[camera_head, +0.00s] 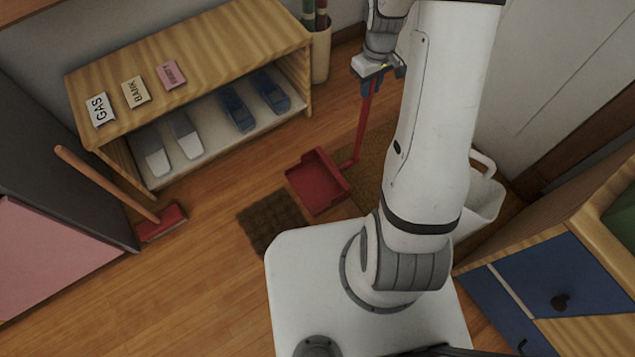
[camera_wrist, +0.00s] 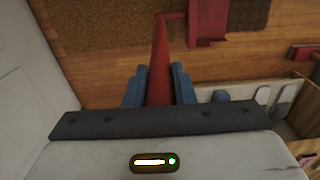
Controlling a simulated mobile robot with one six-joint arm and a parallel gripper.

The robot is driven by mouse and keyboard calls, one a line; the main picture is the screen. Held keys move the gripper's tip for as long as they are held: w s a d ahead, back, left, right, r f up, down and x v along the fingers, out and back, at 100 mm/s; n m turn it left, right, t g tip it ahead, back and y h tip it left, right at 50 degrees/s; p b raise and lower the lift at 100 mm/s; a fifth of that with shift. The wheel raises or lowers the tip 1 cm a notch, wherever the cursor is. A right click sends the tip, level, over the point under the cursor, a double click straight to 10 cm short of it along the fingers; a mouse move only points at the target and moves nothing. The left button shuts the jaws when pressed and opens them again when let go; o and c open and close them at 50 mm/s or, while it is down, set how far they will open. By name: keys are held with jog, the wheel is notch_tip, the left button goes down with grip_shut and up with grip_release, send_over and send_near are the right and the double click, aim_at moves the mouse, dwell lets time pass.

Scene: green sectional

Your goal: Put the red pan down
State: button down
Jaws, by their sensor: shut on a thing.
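The red pan (camera_head: 318,182) is a long-handled dustpan with a flat open scoop. Its scoop is low over the wooden floor, beside the edge of a brown mat; I cannot tell whether it touches the floor. My gripper (camera_head: 372,80) is shut on the upper end of its red handle (camera_head: 363,125). In the wrist view, the blue fingers of my gripper (camera_wrist: 159,88) hold the handle between them, and part of the red pan (camera_wrist: 207,22) shows beyond.
A wooden shelf (camera_head: 215,62) with shoes and labelled cards stands at the back left. A red broom (camera_head: 160,222) leans by a grey cabinet. A small dark brown mat (camera_head: 270,222) lies near my base. A white bin (camera_head: 480,200) and blue-drawer cabinet (camera_head: 530,290) are right.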

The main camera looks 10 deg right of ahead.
aim_at(366, 110)
jog(key=shift+w+d+f, duration=0.15)
jog(key=shift+f, duration=0.05)
notch_tip(366, 110, down, 10)
jog(key=b, duration=0.4)
jog(key=shift+w+r, duration=0.1)
jog(key=shift+r, duration=0.05)
jog(key=shift+f+b, duration=0.2)
jog(key=shift+b, duration=0.1)
jog(key=c, duration=1.2)
grip_release()
jog(key=shift+c, duration=0.2)
jog(key=shift+r, duration=0.1)
